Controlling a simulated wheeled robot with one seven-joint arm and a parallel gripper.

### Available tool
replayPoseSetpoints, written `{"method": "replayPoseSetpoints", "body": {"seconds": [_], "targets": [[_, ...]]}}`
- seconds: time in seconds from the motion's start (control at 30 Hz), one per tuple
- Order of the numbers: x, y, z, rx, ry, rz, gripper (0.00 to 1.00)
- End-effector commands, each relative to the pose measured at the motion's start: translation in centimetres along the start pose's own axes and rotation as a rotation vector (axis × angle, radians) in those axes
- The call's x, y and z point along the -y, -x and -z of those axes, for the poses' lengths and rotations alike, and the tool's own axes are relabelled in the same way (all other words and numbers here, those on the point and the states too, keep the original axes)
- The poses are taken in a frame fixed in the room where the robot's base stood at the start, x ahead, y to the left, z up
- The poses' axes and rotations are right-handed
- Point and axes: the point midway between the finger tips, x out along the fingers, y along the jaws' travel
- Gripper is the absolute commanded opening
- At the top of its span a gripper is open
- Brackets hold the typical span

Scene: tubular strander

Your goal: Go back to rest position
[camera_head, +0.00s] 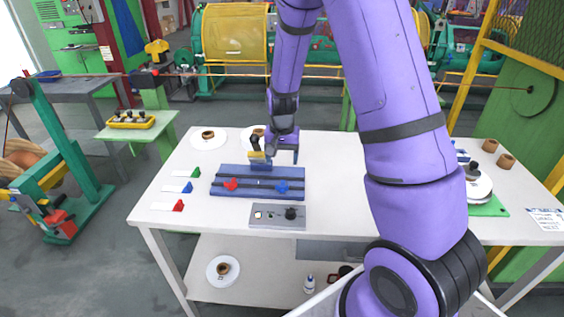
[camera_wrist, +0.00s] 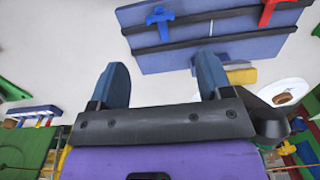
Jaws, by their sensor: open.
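My gripper (camera_head: 283,157) is over the white table (camera_head: 335,180), at the back edge of a blue board (camera_head: 258,195). In the wrist view my gripper (camera_wrist: 162,66) is open, with two dark blue fingers apart and nothing between them. The blue board (camera_wrist: 205,55) lies beyond the fingertips, with two dark rails, a blue piece (camera_wrist: 160,20) and a red piece (camera_wrist: 268,12). In the head view the red piece (camera_head: 231,184) is on the left and the blue piece (camera_head: 282,187) on the right. My arm hides part of the table.
Green, blue and red blocks with white labels lie left. White plates with brown rings stand behind. A scale (camera_head: 478,187) and brown rings (camera_head: 490,146) are right. Free table lies right of the board.

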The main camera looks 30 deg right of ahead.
Motion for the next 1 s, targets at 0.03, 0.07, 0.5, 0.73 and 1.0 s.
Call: {"method": "replayPoseSetpoints", "body": {"seconds": [0.03, 0.07, 0.5, 0.73, 1.0], "targets": [[0.0, 0.0, 0.0, 0.000, 0.000, 0.000, 0.72], [0.0, 0.0, 0.0, 0.000, 0.000, 0.000, 0.72], [0.0, 0.2, 0.0, -0.002, 0.002, 0.002, 0.72], [0.3, 4.9, -1.4, -0.031, 0.057, 0.044, 0.72], [-0.3, 13.0, -5.2, -0.093, 0.175, 0.108, 0.72]]}}
